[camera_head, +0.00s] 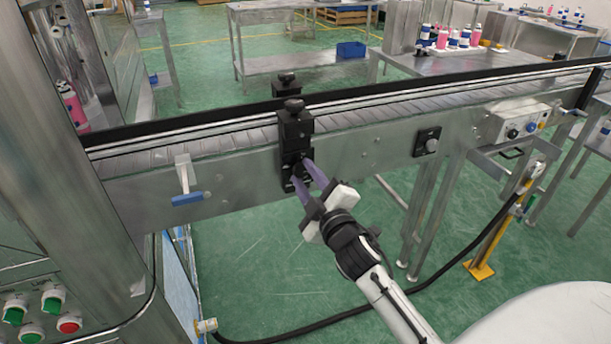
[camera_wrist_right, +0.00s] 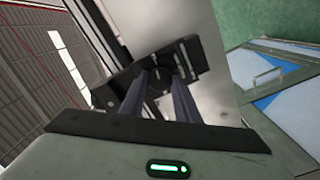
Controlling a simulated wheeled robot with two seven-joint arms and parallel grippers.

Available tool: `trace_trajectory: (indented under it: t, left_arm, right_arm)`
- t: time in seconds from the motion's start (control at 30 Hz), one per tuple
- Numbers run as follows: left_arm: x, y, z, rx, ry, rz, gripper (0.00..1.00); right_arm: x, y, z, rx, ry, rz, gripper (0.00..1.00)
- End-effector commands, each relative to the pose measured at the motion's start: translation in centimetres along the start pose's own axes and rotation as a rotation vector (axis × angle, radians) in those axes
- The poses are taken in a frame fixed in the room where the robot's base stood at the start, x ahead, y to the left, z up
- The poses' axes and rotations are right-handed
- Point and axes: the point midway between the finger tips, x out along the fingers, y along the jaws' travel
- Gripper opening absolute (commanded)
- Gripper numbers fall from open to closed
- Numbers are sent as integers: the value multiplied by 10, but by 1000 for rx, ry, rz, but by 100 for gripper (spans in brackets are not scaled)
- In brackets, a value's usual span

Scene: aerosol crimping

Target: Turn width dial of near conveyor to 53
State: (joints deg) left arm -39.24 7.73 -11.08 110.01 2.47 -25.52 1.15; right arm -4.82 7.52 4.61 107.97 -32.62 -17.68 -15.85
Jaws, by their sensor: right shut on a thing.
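The near conveyor (camera_head: 240,178) runs across the head view, with a black width-adjusting bracket (camera_head: 294,128) on its front side. The width dial (camera_wrist_right: 158,84) is a round black knob on the black block, seen in the right wrist view between my fingers. My right gripper (camera_head: 308,174) has its purple fingers at the lower part of the bracket, shut on the dial. The fingers also show in the right wrist view (camera_wrist_right: 166,98). The dial's number cannot be read in either view. My left gripper is not in view.
A blue-handled lever (camera_head: 187,198) sticks out left of the bracket. A black knob plate (camera_head: 427,142) and a white control box (camera_head: 520,124) are on the right. A black cable (camera_head: 440,262) hangs below.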

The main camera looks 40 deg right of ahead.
Motion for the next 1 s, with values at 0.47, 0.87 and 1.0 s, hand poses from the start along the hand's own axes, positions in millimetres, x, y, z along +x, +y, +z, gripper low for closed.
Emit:
trace_trajectory:
  t: [0.47, 0.87, 1.0]
  left_arm:
    - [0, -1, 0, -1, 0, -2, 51]
    - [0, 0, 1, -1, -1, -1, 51]
    - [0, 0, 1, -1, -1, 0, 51]
  right_arm:
    - [0, -1, 0, 17, 0, -1, 7]
    - [0, 0, 0, 16, 0, -1, 48]
    - [-7, -1, 0, 16, -1, -2, 48]
